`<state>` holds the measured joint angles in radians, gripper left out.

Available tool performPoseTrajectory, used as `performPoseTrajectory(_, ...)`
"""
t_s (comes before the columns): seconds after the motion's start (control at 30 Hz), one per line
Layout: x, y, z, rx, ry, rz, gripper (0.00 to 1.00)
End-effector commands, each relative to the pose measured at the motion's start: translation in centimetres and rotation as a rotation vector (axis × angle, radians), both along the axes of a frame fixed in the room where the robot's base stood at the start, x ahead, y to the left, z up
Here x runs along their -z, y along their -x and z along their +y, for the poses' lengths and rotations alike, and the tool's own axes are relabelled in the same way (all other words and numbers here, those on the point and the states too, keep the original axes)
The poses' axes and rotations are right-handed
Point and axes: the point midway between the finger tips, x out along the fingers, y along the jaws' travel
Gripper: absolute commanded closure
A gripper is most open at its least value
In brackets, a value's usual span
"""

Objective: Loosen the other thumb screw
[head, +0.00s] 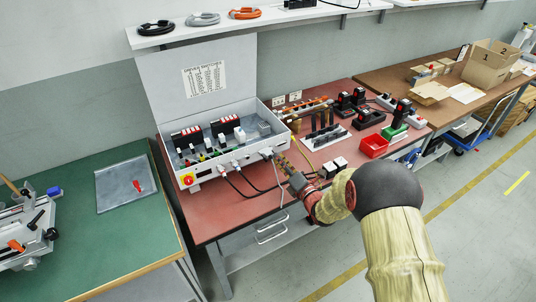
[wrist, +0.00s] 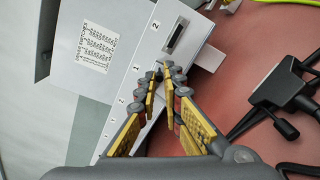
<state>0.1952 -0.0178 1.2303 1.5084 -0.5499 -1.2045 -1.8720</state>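The open grey control box (head: 215,170) stands on the red-topped bench, and several cables lead from its front panel. My gripper (head: 272,156) reaches in from the right to a grey plug at the panel's right end. In the wrist view, the fingertips of my gripper (wrist: 164,70) come close together over the white panel of the control box (wrist: 125,95). A dark slotted connector (wrist: 175,37), by the printed 2, is just beyond the tips. I cannot make out a thumb screw; the fingers hide what is between and behind the tips.
Black adapters with cables (wrist: 287,92) lie right of my gripper. A red bin (head: 374,147) and several black tools stand farther right on the bench.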

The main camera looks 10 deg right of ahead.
Motion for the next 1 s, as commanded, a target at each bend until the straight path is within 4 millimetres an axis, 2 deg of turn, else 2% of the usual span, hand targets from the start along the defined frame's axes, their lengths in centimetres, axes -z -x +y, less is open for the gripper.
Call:
performPoseTrajectory(0.17,0.23,0.08,0.0,0.0,-0.001,0.004,0.83)
performPoseTrajectory(0.47,0.01,-0.02,-0.01,0.0,-0.018,0.006,0.83)
performPoseTrajectory(0.57,0.03,-0.01,-0.01,0.0,-0.102,0.033,0.83)
performPoseTrajectory(1.0,-0.12,-0.06,-0.02,0.001,-0.654,0.21,0.83)
